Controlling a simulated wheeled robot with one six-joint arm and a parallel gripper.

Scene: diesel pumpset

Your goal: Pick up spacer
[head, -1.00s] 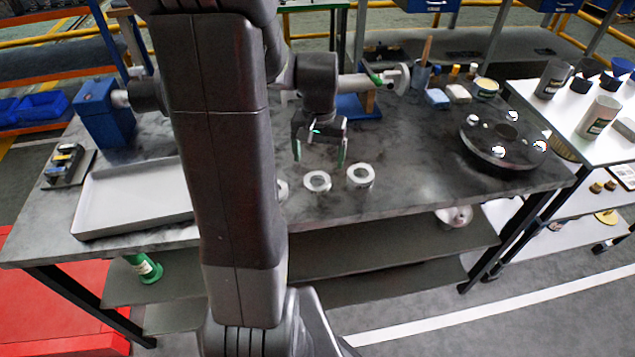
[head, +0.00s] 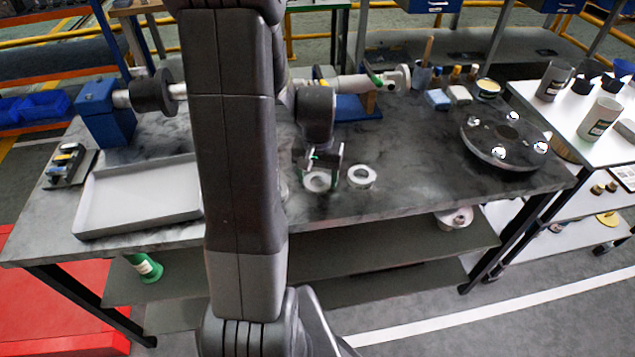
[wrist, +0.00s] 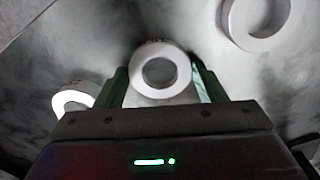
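A white ring-shaped spacer (head: 317,182) lies flat on the dark workbench, below my gripper (head: 320,177). In the wrist view this spacer (wrist: 160,50) sits between the two green fingers of my gripper (wrist: 161,82), which are apart on either side of it. I cannot tell whether either finger touches it. A second spacer (head: 361,176) lies just to the right in the head view and shows at the upper right of the wrist view (wrist: 238,32). A third spacer (wrist: 77,95) shows at the left of the wrist view, partly covered by my gripper; my arm mostly hides it in the head view.
A shallow grey tray (head: 85,213) lies on the left of the bench, beyond my arm. A blue vise-like block (head: 105,112) with a shaft stands behind it. A round dark flange (head: 480,147) lies at the right. The bench right of the spacers is clear.

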